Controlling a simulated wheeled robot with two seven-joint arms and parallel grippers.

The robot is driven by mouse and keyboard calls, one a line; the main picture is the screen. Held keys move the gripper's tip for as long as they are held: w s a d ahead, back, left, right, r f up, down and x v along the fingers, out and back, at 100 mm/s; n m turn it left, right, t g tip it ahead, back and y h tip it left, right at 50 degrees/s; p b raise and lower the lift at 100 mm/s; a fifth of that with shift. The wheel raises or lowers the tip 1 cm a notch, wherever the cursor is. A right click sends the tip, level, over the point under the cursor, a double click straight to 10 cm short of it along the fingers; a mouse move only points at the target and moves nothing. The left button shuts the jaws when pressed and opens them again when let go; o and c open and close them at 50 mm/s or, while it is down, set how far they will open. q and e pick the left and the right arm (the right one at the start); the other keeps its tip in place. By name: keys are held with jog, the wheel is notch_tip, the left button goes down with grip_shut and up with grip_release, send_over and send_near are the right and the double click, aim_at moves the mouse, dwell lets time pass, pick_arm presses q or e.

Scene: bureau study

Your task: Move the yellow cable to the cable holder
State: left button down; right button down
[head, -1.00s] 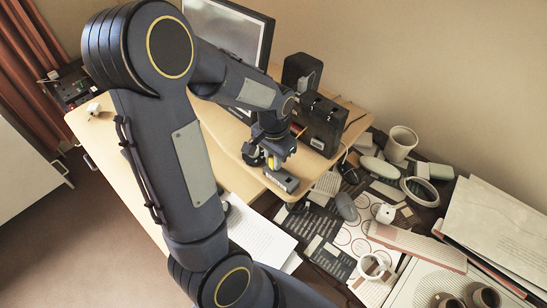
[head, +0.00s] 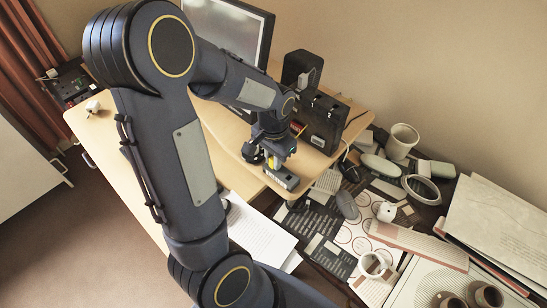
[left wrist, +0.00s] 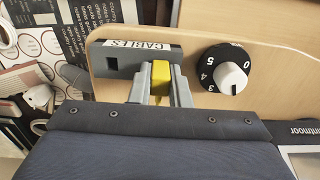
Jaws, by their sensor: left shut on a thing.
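My left gripper (left wrist: 156,85) is shut on the yellow cable (left wrist: 161,74), whose yellow part shows between the grey fingers in the left wrist view. The cable holder (left wrist: 114,66) is a dark grey block labelled "CABLES" with one dark square opening left of the fingers. The yellow part overlaps the holder's right portion in this view; I cannot tell if it sits inside the holder. In the head view my left gripper (head: 276,160) is over the holder (head: 283,179) at the desk's front edge. My right gripper is not in view.
A black dial with a white knob (left wrist: 231,78) is right of the holder. A black box (head: 322,124) and monitor (head: 240,40) stand behind. The lower table at right is crowded with a grey mouse (head: 346,205), mugs (head: 402,141) and papers.

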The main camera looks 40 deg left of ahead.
pick_arm(q)
jog(key=c, duration=1.3)
grip_release()
jog(key=shift+r, duration=0.1)
notch_tip(320, 180, up, 8)
jog(key=shift+f, duration=0.2)
jog(key=s+d+r+n+t+h, duration=0.1)
jog(key=s+d+t, duration=0.1)
jog(key=s+d, duration=0.1)
jog(key=s+d+r+n+t+h, duration=0.1)
jog(key=s+d+r, duration=0.1)
jog(key=s+d, duration=0.2)
jog(key=s+d+r+t+h, duration=0.1)
jog(key=s+d+r+t, duration=0.1)
jog(key=s, duration=0.4)
jog(key=shift+s+d+r+n+t+h, duration=0.15)
jog(key=shift+d+n+t+h, duration=0.2)
jog(key=shift+d, duration=0.3)
